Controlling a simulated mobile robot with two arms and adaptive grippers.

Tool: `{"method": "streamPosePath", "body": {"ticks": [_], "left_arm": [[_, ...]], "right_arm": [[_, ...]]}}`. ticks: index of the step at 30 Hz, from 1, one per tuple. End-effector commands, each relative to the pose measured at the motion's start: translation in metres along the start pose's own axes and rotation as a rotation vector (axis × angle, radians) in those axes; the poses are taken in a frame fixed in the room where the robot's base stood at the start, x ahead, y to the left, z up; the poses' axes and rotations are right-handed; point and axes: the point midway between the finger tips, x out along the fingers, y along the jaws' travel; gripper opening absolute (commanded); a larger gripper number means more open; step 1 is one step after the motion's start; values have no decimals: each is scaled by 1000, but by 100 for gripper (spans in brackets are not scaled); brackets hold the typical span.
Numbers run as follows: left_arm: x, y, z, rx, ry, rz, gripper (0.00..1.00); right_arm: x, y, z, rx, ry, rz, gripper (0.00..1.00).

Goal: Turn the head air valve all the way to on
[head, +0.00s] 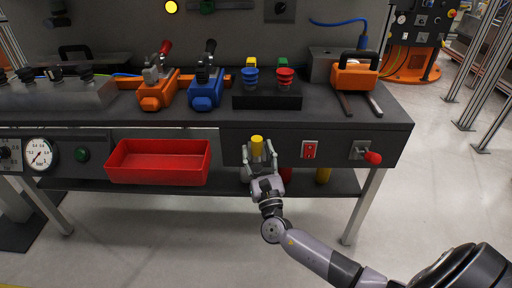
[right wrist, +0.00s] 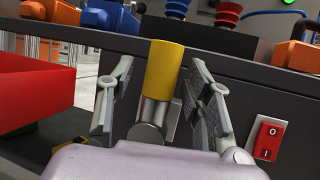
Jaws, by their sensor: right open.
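A valve with a yellow grip (head: 257,146) sits at the front face of the workbench; the pictures do not label it as the head air valve. In the right wrist view the yellow grip (right wrist: 163,68) stands upright above a silver metal stem. My right gripper (head: 260,155) is open, with one finger on each side of the yellow grip. In the right wrist view gaps show between the grip and both fingers (right wrist: 162,95). The valve's lower part is partly hidden by my gripper. My left gripper is not in view.
A red rocker switch (head: 310,150) and a red-knobbed lever (head: 372,157) are on the bench front to the right. A red bin (head: 158,176) hangs at the left, near a pressure gauge (head: 39,154). Orange and blue clamps (head: 206,92) stand on the bench top.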

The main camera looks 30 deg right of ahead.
Motion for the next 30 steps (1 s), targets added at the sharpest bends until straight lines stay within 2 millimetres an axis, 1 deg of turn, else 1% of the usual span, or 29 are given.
{"method": "streamPosePath", "body": {"ticks": [1,6,9,13,15,18,30], "left_arm": [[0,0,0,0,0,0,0],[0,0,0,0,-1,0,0],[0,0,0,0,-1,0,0],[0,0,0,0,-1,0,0],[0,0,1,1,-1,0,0],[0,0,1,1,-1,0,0],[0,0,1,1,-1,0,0]], "right_arm": [[-12,0,-1,0,4,3,47],[-50,0,-1,-1,5,3,47],[-69,0,-1,-1,5,3,47],[-88,1,-1,1,4,3,47],[-95,0,-1,0,3,2,47],[-99,0,0,0,2,1,47],[-100,0,0,0,1,1,47]]}}
